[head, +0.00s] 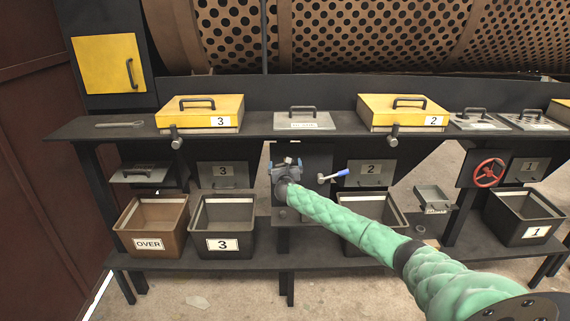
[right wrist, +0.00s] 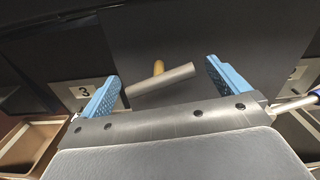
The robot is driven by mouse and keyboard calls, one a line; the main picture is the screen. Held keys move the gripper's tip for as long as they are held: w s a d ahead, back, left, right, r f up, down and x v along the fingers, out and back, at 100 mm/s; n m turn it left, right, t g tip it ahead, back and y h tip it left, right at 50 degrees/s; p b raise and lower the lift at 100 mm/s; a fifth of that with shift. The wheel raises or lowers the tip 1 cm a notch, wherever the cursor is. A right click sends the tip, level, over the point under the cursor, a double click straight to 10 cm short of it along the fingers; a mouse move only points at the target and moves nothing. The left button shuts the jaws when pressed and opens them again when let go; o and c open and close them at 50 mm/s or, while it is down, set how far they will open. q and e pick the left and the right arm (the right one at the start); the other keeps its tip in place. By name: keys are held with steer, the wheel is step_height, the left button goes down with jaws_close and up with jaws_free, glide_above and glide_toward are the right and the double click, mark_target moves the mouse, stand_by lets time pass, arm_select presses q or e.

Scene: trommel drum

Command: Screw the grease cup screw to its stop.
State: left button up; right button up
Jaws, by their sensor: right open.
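The grease cup screw (right wrist: 165,82) shows in the right wrist view as a grey crossbar on a short brass-yellow stem against a dark panel. My right gripper (right wrist: 162,74) is open, with one blue finger on each side of the crossbar. The bar lies tilted, its left end close to the left finger and a wider gap at its right end. I cannot tell whether the left finger touches it. In the head view my right gripper (head: 287,166) is at the dark panel under the shelf and hides the screw. My left gripper is not in view.
A blue-handled lever (head: 333,176) sticks out just right of my right gripper. A shelf (head: 262,125) with yellow lids (head: 200,113) runs above. Bins, including the one marked 3 (head: 222,225), stand below. A red handwheel (head: 489,172) is farther right.

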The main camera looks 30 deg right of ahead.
steer(key=shift+w+d+f, duration=0.1)
steer(key=shift+w, duration=0.1)
steer(key=c, duration=0.8)
